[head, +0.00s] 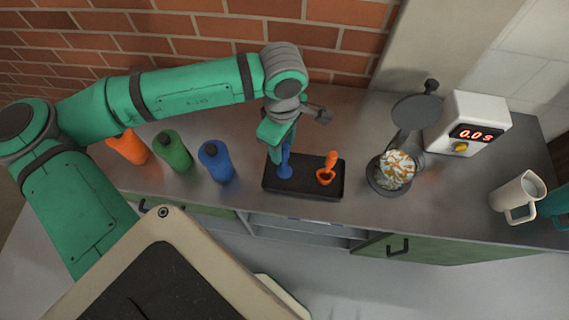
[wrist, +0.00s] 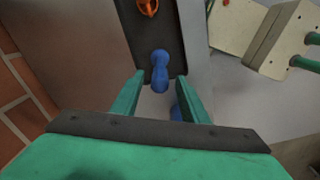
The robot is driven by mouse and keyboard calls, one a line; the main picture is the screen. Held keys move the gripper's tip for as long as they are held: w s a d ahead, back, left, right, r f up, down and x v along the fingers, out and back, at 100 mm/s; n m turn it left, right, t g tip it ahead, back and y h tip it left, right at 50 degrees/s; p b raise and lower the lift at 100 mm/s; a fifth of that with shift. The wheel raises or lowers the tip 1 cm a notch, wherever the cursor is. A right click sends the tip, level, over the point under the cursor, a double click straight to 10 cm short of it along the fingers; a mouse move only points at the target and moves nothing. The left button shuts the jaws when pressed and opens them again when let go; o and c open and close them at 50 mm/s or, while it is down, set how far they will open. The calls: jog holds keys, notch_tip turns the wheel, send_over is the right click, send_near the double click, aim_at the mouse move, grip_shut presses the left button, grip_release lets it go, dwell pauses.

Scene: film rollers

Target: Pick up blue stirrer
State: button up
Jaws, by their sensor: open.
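The blue stirrer (head: 285,168) stands at the left end of the black tray (head: 307,193). It also shows in the wrist view (wrist: 160,70), near the tray's edge. My gripper (head: 283,138) is above the left end of the tray, close over the stirrer, and partly hides its upper part. In the wrist view my gripper (wrist: 161,79) is open, with one finger on each side of the stirrer's near end. Touching cannot be made out. A second bit of blue shows by the right finger; I cannot tell what it is.
An orange stirrer (head: 327,170) stands in the tray's right half. Orange, green (head: 173,152) and blue (head: 216,162) bottles stand to the left. A pan-like container of pale bits (head: 397,170), a timer box (head: 474,124) and a pale mug (head: 518,197) stand to the right. A brick wall is behind.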

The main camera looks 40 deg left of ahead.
aim_at(285, 156)
jog(key=shift+w+d+f, duration=0.1)
jog(key=shift+d+f, duration=0.05)
jog(key=shift+f, duration=2.55)
grip_shut()
